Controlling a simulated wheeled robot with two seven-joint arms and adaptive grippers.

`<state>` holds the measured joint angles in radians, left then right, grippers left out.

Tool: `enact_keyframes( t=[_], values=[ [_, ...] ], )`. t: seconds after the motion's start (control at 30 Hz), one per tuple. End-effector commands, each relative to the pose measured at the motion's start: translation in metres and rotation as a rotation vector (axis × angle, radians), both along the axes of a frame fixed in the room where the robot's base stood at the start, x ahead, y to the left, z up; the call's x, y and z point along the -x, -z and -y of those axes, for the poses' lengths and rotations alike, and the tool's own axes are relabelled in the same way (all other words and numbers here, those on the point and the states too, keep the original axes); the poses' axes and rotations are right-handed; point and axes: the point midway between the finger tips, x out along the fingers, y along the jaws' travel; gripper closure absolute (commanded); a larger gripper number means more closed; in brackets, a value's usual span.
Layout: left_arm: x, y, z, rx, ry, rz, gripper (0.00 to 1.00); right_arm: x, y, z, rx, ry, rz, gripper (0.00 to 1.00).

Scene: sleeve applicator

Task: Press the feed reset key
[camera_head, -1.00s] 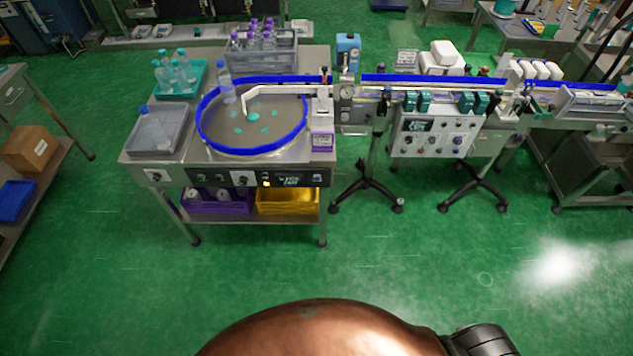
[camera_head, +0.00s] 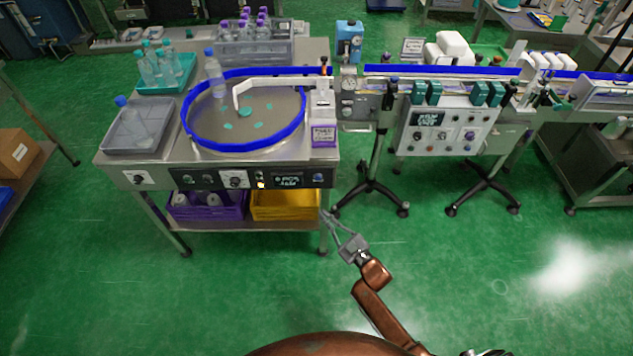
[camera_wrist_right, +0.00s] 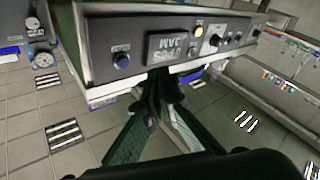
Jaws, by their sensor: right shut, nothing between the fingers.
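The control panel (camera_head: 230,179) runs along the front of the turntable bench. A blue round button (camera_head: 318,178) sits at its right end, right of a small dark display (camera_head: 289,181); no label clearly reads as feed reset. My right gripper (camera_head: 327,214) is shut and empty, below and slightly right of the panel's right end. In the wrist view its fingertips (camera_wrist_right: 161,82) are just below the panel's lower edge, apart from the button. My left gripper is out of view.
A lit amber button (camera_wrist_right: 199,31) and several knobs share the panel. Purple (camera_head: 206,207) and yellow (camera_head: 285,205) bins stand on the shelf below. A tripod stand (camera_head: 371,190) is right of the bench. The green floor in front is open.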

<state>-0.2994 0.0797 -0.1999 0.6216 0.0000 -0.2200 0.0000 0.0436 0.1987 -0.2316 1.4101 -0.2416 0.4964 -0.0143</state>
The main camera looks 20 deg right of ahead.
Motion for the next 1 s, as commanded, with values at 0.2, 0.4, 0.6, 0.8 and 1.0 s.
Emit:
enact_keyframes(
  t=[0.2,0.4,0.6,0.8,1.0],
  values=[
    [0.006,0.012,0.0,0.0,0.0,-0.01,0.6,-0.003,-0.041,-0.016,-0.004,-0.047,0.121,1.0],
    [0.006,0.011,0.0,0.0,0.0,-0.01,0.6,-0.003,-0.045,-0.017,-0.005,-0.05,0.128,1.0],
    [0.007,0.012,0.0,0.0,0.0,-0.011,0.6,-0.005,-0.045,-0.016,-0.004,-0.05,0.127,1.0],
    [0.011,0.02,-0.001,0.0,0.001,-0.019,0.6,-0.019,-0.042,-0.012,-0.003,-0.049,0.127,1.0],
    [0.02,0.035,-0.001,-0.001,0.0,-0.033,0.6,-0.046,-0.04,-0.005,-0.003,-0.049,0.125,1.0]
  ],
)
